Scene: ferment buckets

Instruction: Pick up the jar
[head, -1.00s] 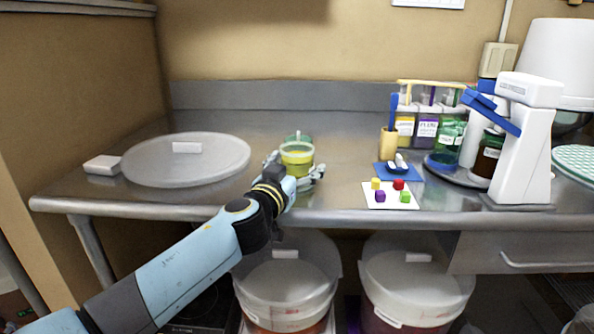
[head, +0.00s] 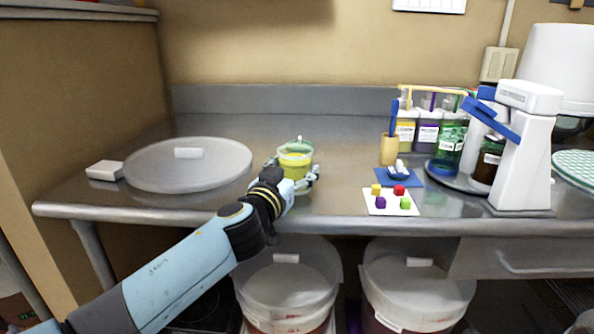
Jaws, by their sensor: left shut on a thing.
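A small clear jar (head: 295,158) with yellow contents and a greenish rim stands upright at the front middle of the steel counter. My left gripper (head: 293,180) reaches in from the lower left and is shut on the jar, one finger showing at its right side and one at its left. The wrist hides the jar's lower part, so I cannot tell whether its base touches the counter. My right gripper is not in view.
A round translucent lid (head: 188,180) and a white block (head: 105,171) lie to the left. A white card (head: 390,208) with small coloured cubes lies to the right, near a blue mat (head: 409,180) and a white dispenser (head: 520,150). Lidded buckets (head: 285,285) stand below.

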